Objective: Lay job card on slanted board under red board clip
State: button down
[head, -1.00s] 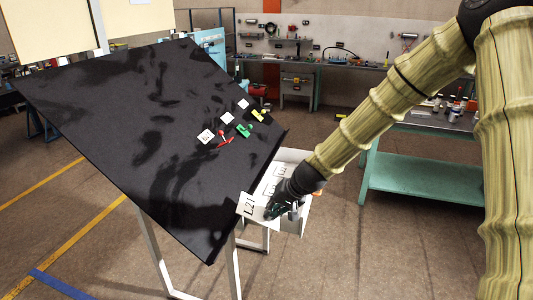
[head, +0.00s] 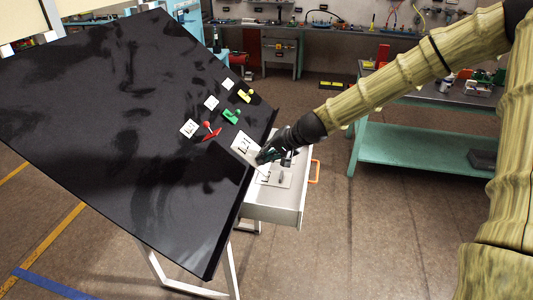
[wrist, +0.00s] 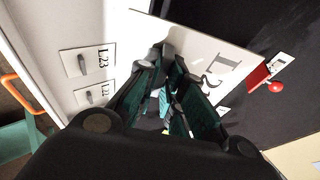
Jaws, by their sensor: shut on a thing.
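The clip also shows at the right of the wrist view (wrist: 262,78), apart from the card.
Below my gripper is an open white drawer (head: 275,213) with an orange handle (head: 315,172) and labelled places inside. A green clip (head: 231,117) and a yellow clip (head: 245,96) sit higher on the board. The board's left and lower surface is clear.

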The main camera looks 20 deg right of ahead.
aim_at(254, 157)
jog(key=shift+a+f, duration=0.15)
jog(key=shift+w+a+f+b, duration=0.5)
jog(key=shift+a+b, duration=0.1)
jog(key=shift+a, duration=0.2)
jog(key=shift+w+a+f+b, duration=0.45)
jog(key=shift+w+a+b, duration=0.1)
jog(key=shift+a+b, duration=0.15)
jog(key=shift+w+a+f+b, duration=0.5)
jog(key=shift+a+b, duration=0.05)
jog(key=shift+a, duration=0.3)
jog(key=shift+w+a+f+b, duration=0.25)
jog(key=shift+a+f+b, duration=0.1)
jog(key=shift+f+b, duration=0.1)
jog(key=shift+w+a+f+b, duration=0.2)
jog(key=shift+a+f+b, duration=0.15)
jog(key=shift+f, duration=0.1)
jog(key=c, duration=1.5)
grip_release()
jog(key=shift+o, duration=0.2)
jog(key=shift+v, duration=5.95)
